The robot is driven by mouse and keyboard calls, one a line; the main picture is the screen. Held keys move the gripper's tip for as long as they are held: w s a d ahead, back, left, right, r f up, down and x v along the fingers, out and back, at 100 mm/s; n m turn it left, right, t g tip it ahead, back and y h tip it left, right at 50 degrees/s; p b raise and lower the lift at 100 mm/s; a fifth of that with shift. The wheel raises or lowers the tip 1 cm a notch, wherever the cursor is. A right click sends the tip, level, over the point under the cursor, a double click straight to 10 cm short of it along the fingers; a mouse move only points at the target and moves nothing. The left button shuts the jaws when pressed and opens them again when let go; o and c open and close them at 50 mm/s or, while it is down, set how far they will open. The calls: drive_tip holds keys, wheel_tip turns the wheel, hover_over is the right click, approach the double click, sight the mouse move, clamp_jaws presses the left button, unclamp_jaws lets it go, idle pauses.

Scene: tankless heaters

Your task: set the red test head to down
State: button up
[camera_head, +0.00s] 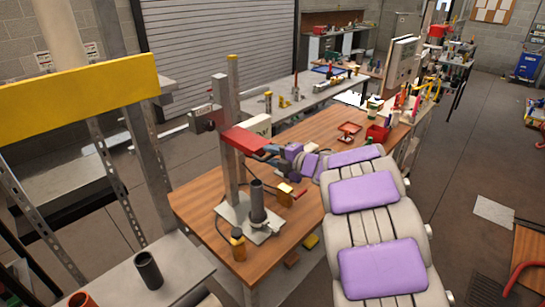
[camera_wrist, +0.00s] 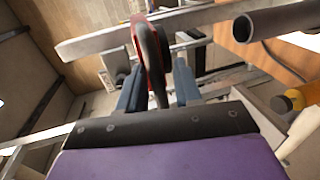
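The red test head (camera_head: 243,139) sits on a grey upright post above the wooden workbench in the head view. It is raised well above a dark cylinder (camera_head: 258,204) on the stand's metal base. My gripper (camera_head: 272,152) is at the right side of the red head, at about its height. In the wrist view, my two blue-grey fingers (camera_wrist: 158,88) stand apart. A red and dark loop-shaped part (camera_wrist: 148,50), seemingly of the test head, lies between them. Firm contact with it cannot be made out. The head's far side is hidden.
The wooden workbench (camera_head: 190,200) carries the stand, a yellow-and-black item (camera_head: 238,243) and a brass block (camera_head: 284,194). A yellow beam (camera_head: 80,98) and metal uprights stand at the left. A red bin (camera_head: 378,132) is farther back.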

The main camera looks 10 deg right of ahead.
clamp_jaws()
idle(0.3)
idle(0.4)
